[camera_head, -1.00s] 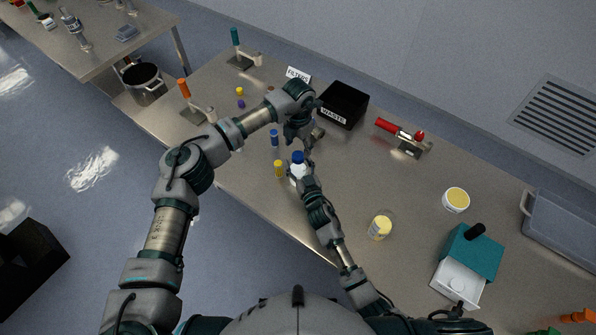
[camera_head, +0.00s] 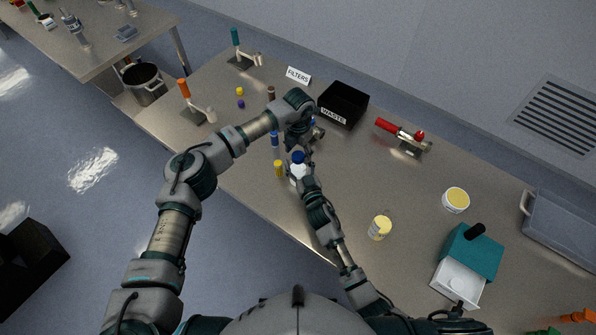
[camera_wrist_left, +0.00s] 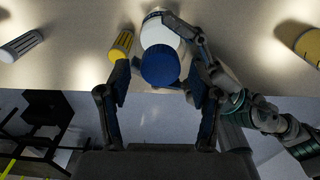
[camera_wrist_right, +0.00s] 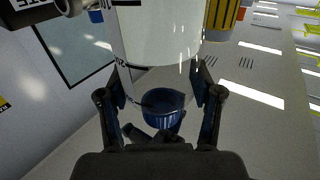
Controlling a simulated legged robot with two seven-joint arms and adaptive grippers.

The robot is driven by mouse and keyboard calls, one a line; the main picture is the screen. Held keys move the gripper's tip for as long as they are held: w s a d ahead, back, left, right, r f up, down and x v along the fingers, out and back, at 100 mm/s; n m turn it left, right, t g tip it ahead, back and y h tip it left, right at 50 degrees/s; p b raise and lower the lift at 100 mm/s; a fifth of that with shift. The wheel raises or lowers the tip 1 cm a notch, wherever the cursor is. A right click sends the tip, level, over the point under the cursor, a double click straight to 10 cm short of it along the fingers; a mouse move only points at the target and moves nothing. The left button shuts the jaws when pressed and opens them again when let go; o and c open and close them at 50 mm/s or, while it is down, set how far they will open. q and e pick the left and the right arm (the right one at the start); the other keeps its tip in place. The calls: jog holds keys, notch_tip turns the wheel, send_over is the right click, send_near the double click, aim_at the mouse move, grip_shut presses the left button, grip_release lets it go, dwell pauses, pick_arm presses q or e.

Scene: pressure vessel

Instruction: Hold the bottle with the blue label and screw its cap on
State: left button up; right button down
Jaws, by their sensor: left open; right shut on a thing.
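The white bottle (camera_head: 296,174) with its blue cap (camera_head: 298,157) is upright near the table's front edge. My right gripper (camera_head: 307,181) is shut on its white body, which fills the top of the right wrist view (camera_wrist_right: 158,35). The blue cap (camera_wrist_left: 160,66) appears on top of the bottle in the left wrist view. How tightly it sits cannot be told. My left gripper (camera_head: 299,143) is over the cap, with its open fingers (camera_wrist_left: 159,72) on either side of it, apparently apart from it. The label is mostly hidden.
The black waste box (camera_head: 343,104) is behind the grippers. A red-handled clamp (camera_head: 403,135) and a yellow-topped jar (camera_head: 380,228) are to the right. The table between them is clear.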

pick_arm(q)
jog(key=shift+f, duration=0.8)
grip_shut()
jog(key=shift+o, duration=0.6)
grip_release()
notch_tip(320, 180, up, 12)
